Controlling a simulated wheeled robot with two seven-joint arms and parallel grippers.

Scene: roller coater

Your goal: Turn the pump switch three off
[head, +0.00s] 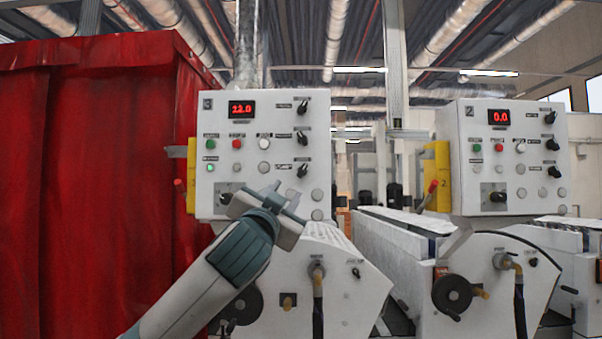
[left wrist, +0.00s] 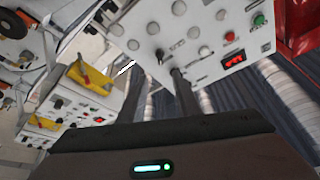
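The white control panel marked 3 (head: 270,120) stands left of centre in the head view, with its red display (head: 241,108) lit at about 22.0. Three black rotary knobs run down its right side: upper (head: 302,107), middle (head: 303,137) and lower (head: 302,170). Their labels are too small to read. My left gripper (head: 284,193) is in front of the panel's lower part, below the lower knob, and hides some of it. In the left wrist view a black knob (left wrist: 160,55) shows near a dark finger. Finger spacing and contact are unclear. My right gripper is out of view.
A similar panel marked 2 (head: 541,130) stands to the right, its display at 0.0. Yellow boxes with red-tipped levers flank the panels. A red curtain (head: 95,150) fills the left. White roller machines (head: 335,285) stand below the panels.

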